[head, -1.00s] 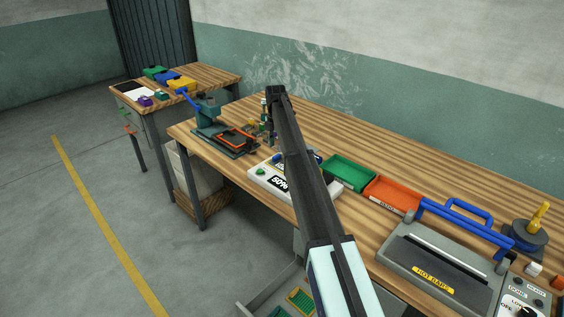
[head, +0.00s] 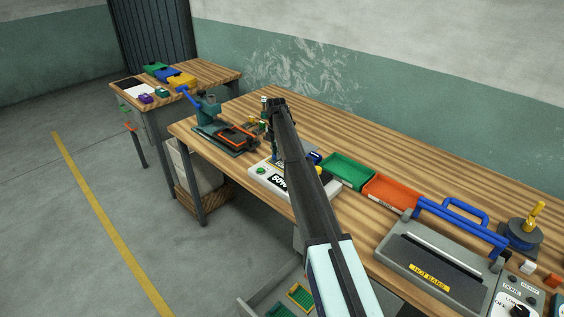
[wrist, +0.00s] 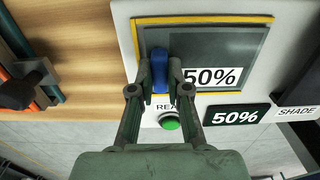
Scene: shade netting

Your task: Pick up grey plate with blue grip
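The grey plate (wrist: 238,48) lies flat in a yellow-edged frame on a pale unit in the wrist view. It carries a white "50%" label, and its blue grip (wrist: 160,72) stands near its left part. My gripper (wrist: 160,80) is over the plate, with one finger on each side of the blue grip. The fingers look closed in against the grip, with no clear gap. In the head view my arm hides most of the plate and the grip.
A green button (wrist: 170,122) and a dark "50%" display (wrist: 236,117) sit beside the plate. A green tray (head: 347,171), a red tray (head: 391,191) and a grey hot-bar sealer (head: 432,262) stand to the right. A teal press (head: 222,130) stands to the left.

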